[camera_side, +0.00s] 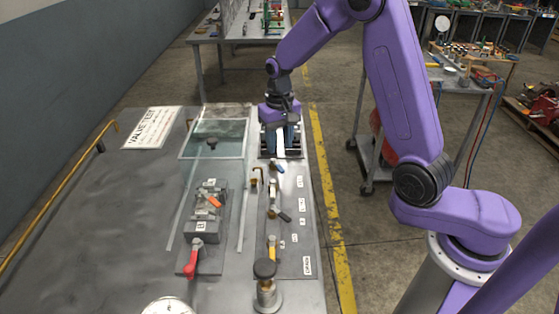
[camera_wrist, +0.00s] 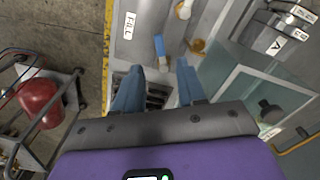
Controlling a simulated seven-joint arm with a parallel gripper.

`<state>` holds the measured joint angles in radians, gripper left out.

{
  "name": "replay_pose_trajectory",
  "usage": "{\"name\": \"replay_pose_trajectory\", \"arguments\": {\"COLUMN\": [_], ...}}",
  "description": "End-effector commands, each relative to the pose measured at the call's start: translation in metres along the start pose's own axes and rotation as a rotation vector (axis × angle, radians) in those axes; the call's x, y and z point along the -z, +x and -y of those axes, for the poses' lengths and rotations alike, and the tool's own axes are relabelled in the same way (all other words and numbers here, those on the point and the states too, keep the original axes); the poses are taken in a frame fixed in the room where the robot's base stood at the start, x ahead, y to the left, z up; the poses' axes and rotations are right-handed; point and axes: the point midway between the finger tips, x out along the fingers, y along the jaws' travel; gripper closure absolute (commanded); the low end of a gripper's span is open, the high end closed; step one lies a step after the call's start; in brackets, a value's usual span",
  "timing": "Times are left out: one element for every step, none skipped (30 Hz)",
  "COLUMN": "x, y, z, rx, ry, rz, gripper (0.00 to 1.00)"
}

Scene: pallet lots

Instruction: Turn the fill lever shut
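The fill lever is taken to be the small blue handle (camera_wrist: 159,46) near the white FILL label (camera_wrist: 130,25) in the wrist view. It also shows as a short blue handle (camera_side: 278,166) on the grey panel (camera_side: 297,238) in the side view. My gripper (camera_wrist: 161,72) has its two blue fingers apart, with nothing between them. The blue handle lies just beyond the fingertips, roughly in line with the gap, and appears apart from them. In the side view my gripper (camera_side: 284,150) points down over the panel's far end and hides part of it.
A glass-walled tank (camera_side: 213,134) stands left of the gripper. The bench's left side is mostly clear.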

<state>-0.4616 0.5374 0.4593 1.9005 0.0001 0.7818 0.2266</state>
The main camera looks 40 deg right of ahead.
Motion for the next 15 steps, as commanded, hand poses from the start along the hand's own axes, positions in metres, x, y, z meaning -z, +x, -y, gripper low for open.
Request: {"name": "replay_pose_trajectory", "arguments": {"x": [-0.002, -0.001, -0.001, -0.001, -0.001, -0.001, -0.001, -0.001, -0.001, -0.001, -0.001, -0.001, -0.001, -0.001, 0.000], "y": [0.011, 0.017, 0.024, 0.029, 0.034, 0.040, 0.044, 0.048, 0.052, 0.055, 0.058, 0.061, 0.063, 0.064, 0.066], "z": [0.000, 0.000, 0.000, 0.000, 0.000, 0.000, 0.000, 0.000, 0.000, 0.000, 0.000, 0.000, 0.000, 0.000, 0.000], "rx": [-0.002, -0.001, -0.001, -0.001, -0.001, -0.001, -0.001, -0.001, -0.001, -0.001, -0.001, 0.000, 0.000, 0.000, 0.000], "ry": [0.000, -0.001, -0.001, -0.001, -0.001, -0.001, -0.001, -0.001, -0.001, -0.001, -0.002, -0.001, -0.001, -0.001, -0.001], "rz": [0.007, 0.005, 0.006, 0.005, 0.005, 0.005, 0.004, 0.003, 0.004, 0.003, 0.002, 0.002, 0.002, 0.001, 0.001], "gripper": [0.60, 0.60, 0.60, 0.60, 0.60, 0.60, 0.60, 0.60, 0.60, 0.60, 0.60, 0.60, 0.60, 0.60, 0.60]}}
